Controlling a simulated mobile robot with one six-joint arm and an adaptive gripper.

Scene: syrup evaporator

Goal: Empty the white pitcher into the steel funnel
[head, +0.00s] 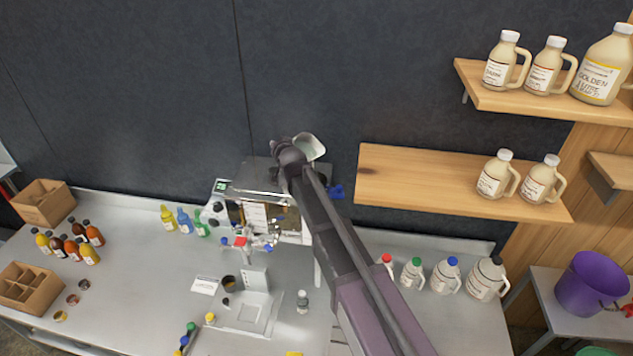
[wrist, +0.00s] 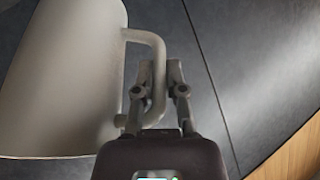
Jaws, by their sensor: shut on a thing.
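The white pitcher (head: 309,147) is held high, in front of the dark wall and at the back of the steel evaporator (head: 262,205). My gripper (head: 291,156) is just left of it in the head view. In the wrist view, the pitcher (wrist: 65,75) fills the left side and its handle (wrist: 158,50) runs between the fingers of my gripper (wrist: 160,78), which is shut on it. The pitcher looks tilted in the wrist view; its contents do not show. I cannot make out the steel funnel; my arm and the evaporator may hide it.
A wooden shelf (head: 400,180) is close on the right, with jugs above and on it. Small colored bottles (head: 184,221) stand left of the evaporator. Several white jugs (head: 447,275) stand on the counter (head: 140,260) at right. Air left of the pitcher is clear.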

